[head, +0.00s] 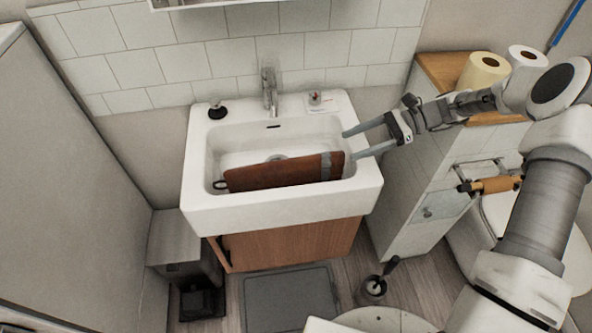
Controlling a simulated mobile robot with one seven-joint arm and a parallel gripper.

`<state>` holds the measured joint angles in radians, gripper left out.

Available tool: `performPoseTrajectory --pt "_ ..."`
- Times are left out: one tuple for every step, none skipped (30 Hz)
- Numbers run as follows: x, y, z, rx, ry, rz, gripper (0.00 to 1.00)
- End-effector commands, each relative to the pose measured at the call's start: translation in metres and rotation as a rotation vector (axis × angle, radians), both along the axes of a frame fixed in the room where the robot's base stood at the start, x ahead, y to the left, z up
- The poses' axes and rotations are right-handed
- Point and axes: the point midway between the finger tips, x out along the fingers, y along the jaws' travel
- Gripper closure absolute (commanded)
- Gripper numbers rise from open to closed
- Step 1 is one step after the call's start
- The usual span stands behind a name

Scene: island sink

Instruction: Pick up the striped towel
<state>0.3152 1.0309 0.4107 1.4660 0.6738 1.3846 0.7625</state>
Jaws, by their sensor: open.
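A flat reddish-brown piece (275,174) with a grey band near its right end lies slantwise in the sink basin. A small dark loop shows at its left end. It is the only thing in view that could be the striped towel, though it looks stiff and I cannot tell that it is cloth. My gripper (350,144) reaches in from the right and is open and empty. Its two fingers point left over the right rim of the sink, just beyond the banded end of the brown piece. I see no contact between them.
The white sink (270,211) has a faucet (269,92) at the back, a dark stopper (217,111) on its left ledge and a small item (315,98) on its right ledge. Paper rolls (484,72) stand on a wooden-topped cabinet (437,72) at right. A wall (75,170) bounds the left.

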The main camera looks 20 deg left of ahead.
Motion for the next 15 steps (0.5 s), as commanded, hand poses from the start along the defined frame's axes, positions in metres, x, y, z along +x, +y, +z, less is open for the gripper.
performPoseTrajectory --pt "-0.005 0.009 -0.004 0.0 0.002 0.004 0.21" --pt "-0.007 0.014 -0.006 0.0 0.002 0.004 0.21" --pt "-0.01 0.02 -0.009 -0.001 0.001 0.004 0.21" --pt "-0.012 0.024 -0.011 0.0 0.001 0.004 0.21" --pt "-0.014 0.027 -0.013 0.0 0.0 0.004 0.21" --pt "-0.016 0.032 -0.015 0.0 0.001 0.004 0.21" --pt "-0.017 0.034 -0.016 0.0 -0.001 0.004 0.21" --pt "-0.018 0.036 -0.017 0.0 -0.001 0.003 0.21" --pt "-0.019 0.038 -0.018 -0.001 -0.002 0.002 0.21" --pt "-0.019 0.04 -0.018 -0.001 -0.002 0.002 0.21" --pt "-0.02 0.041 -0.019 0.0 -0.001 0.003 0.21" --pt "-0.022 0.043 -0.02 -0.001 -0.001 0.002 0.21" --pt "-0.023 0.046 -0.021 0.0 0.0 0.003 0.21" --pt "-0.025 0.049 -0.022 -0.001 0.0 0.003 0.21" --pt "-0.028 0.054 -0.024 0.0 0.001 0.004 0.21"
